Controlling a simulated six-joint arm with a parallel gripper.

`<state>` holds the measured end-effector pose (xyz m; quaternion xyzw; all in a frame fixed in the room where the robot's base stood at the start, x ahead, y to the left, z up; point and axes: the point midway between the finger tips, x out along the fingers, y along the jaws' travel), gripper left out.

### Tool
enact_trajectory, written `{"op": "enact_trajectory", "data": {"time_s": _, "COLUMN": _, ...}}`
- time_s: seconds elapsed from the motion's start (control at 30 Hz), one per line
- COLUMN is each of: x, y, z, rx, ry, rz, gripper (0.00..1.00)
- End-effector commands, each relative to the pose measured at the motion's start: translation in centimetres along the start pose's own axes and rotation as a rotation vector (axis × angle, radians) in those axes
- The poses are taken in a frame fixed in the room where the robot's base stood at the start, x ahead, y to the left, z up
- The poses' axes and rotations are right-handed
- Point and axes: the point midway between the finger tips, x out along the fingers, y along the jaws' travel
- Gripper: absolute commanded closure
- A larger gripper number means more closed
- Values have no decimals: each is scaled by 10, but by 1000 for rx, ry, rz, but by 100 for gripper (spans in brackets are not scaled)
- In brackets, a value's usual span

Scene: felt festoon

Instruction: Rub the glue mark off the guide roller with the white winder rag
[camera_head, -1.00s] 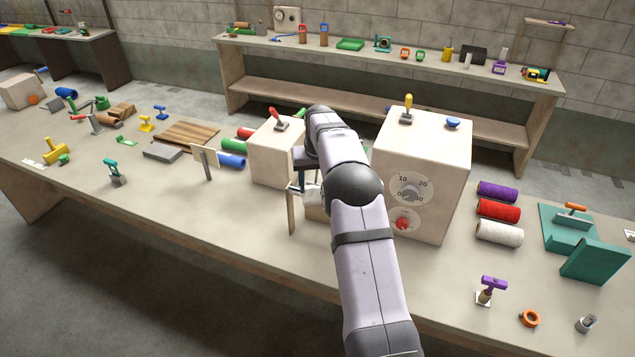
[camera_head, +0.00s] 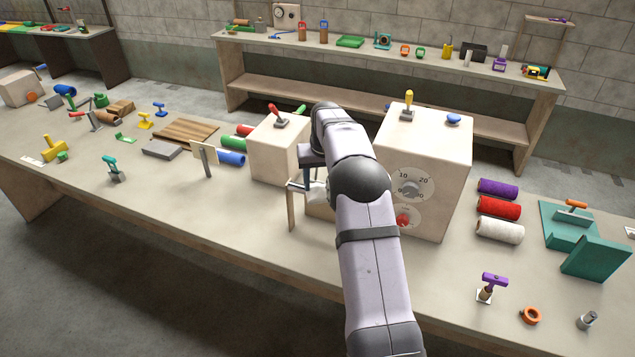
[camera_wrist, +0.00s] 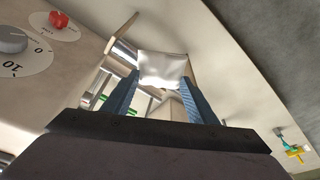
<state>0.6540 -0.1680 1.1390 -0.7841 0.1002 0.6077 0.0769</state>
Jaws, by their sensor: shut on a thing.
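My gripper (camera_wrist: 162,92) is shut on the white rag (camera_wrist: 163,66), which hangs between its two blue fingertips. The guide roller (camera_head: 298,185) appears as a pale bar on a wooden stand in front of the small box. In the wrist view the roller (camera_wrist: 122,55) lies just left of the rag. I cannot tell whether rag and roller touch. I cannot make out the glue mark; my gripper and the rag hide part of the roller.
A large box with a dial (camera_head: 411,187) and a red knob (camera_head: 404,221) stands close right of my arm. A small box (camera_head: 275,150) with a red lever stands behind the roller. Spools (camera_head: 499,207) lie further right.

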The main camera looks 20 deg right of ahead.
Motion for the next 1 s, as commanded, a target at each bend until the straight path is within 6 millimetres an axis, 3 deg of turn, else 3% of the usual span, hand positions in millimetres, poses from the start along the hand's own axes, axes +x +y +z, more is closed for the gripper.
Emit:
{"op": "enact_trajectory", "data": {"time_s": 0.67, "x": 3, "y": -20, "z": -11, "rx": -1, "ry": -4, "rz": 0, "gripper": 65}}
{"op": "enact_trajectory", "data": {"time_s": 1.0, "x": 4, "y": -17, "z": -9, "rx": 1, "ry": -3, "rz": 0, "gripper": 65}}
